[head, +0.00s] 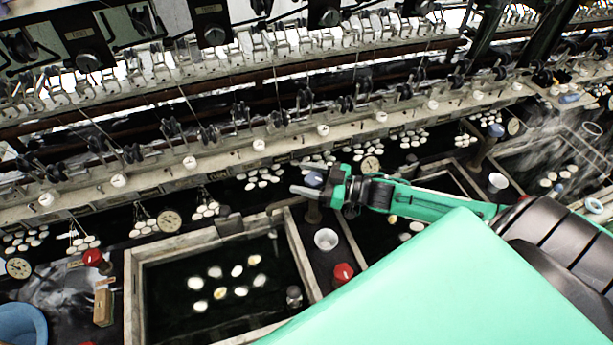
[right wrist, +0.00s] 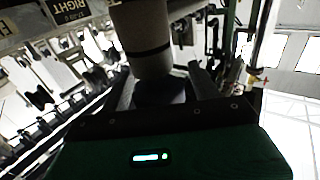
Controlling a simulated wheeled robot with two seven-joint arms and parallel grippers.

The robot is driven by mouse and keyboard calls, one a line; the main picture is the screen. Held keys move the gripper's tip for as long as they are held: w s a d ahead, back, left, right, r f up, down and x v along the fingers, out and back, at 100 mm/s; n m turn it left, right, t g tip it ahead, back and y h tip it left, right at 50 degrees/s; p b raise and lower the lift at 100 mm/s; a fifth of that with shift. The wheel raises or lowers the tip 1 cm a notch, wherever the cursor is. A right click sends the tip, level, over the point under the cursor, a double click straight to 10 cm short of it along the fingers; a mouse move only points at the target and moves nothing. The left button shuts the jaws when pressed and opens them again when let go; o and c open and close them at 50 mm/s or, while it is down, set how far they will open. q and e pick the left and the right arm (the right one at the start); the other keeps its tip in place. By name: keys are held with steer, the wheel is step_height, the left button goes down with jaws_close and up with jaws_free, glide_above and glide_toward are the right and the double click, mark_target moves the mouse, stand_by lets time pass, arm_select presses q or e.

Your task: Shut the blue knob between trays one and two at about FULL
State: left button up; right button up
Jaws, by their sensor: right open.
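The blue knob (head: 313,179) sits on top of a brown post (head: 313,211) between the framed basin (head: 137,290) at the left and the basin partly hidden by my right arm. My right gripper (head: 312,184) is open at the knob, its fingers pointing left across it. In the right wrist view a dark bluish shape (right wrist: 160,92) lies between the two fingers (right wrist: 160,85), below a grey cylinder (right wrist: 142,45). I cannot tell whether the fingers touch the knob. The knob's scale marks are not readable. My left gripper is not in view.
A white cup (head: 326,239) and a red knob (head: 343,272) stand near the post. Another blue knob (head: 496,130) is farther right. Dials, such as one (head: 370,165), and groups of cocoons line the rail behind. A blue bowl (head: 22,325) is at lower left.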

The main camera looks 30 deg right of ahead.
steer(key=c, duration=1)
steer(key=shift+o, duration=0.2)
steer(key=shift+d+r+m+t+h+p, duration=0.1)
steer(key=shift+r+m+t+h+p, duration=0.05)
steer(key=shift+m+t+h+p, duration=0.85)
steer(key=m+h+p, duration=0.1)
steer(key=t+h, duration=0.1)
steer(key=shift+w+d+m+h+p, duration=0.15)
steer(key=shift+m+h+p, duration=0.25)
steer(key=shift+d+m+t+h+p, duration=0.2)
steer(key=shift+m+t+h+p, duration=0.35)
steer(key=shift+m+h, duration=0.8)
steer(key=shift+w+d+m+h+p, duration=0.15)
steer(key=shift+m+h+p, duration=0.25)
steer(key=shift+h, duration=1.15)
steer(key=shift+d+m+h, duration=0.1)
steer(key=shift+m+h, duration=0.25)
steer(key=shift+h, duration=0.05)
